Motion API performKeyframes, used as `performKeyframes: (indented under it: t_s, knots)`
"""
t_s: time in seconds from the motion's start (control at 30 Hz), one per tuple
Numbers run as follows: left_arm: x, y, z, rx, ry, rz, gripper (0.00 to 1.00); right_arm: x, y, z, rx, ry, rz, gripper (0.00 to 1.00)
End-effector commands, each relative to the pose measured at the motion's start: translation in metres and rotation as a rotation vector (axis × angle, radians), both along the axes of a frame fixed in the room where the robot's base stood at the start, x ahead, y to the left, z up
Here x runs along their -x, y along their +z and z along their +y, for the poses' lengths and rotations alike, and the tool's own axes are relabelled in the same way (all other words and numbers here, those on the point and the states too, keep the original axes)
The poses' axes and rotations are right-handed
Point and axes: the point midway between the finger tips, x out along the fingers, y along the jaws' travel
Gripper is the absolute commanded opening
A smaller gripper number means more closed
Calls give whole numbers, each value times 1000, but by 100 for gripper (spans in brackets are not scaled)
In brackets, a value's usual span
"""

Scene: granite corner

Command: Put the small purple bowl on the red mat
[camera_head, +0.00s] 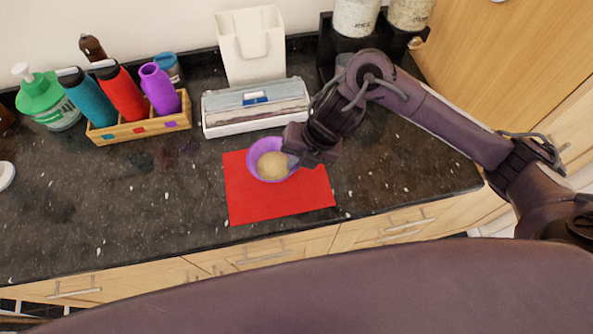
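The small purple bowl (251,158) is over the back part of the red mat (280,202), with something round and beige (273,166) inside it. I cannot tell whether the bowl rests on the mat or is held just above it. My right gripper (293,159) is at the bowl's right rim. Its fingers are mostly hidden by the gripper body, so I cannot see whether they are closed on the rim. My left gripper is not in view.
A white box-like appliance (225,124) stands just behind the mat. A wooden crate (140,131) with several bottles is at the back left. A green pump bottle (42,98) stands farther left. The dark counter left of the mat is clear.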

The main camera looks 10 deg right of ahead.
Motion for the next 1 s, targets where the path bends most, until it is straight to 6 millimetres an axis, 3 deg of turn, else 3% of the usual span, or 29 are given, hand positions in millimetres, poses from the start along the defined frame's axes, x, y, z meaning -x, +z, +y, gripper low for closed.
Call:
performKeyframes:
  t_s: [0.4, 0.73, 0.9, 1.0]
  knots:
    - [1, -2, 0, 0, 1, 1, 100, 0, -44, 0, -1, -1, 1, 0]
    - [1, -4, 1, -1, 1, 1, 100, 0, -47, 0, -2, 0, -2, 0]
    - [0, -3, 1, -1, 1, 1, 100, 0, -47, 0, 0, 0, 0, 23]
    - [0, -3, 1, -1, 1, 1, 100, 0, -47, 0, 0, 0, 0, 25]
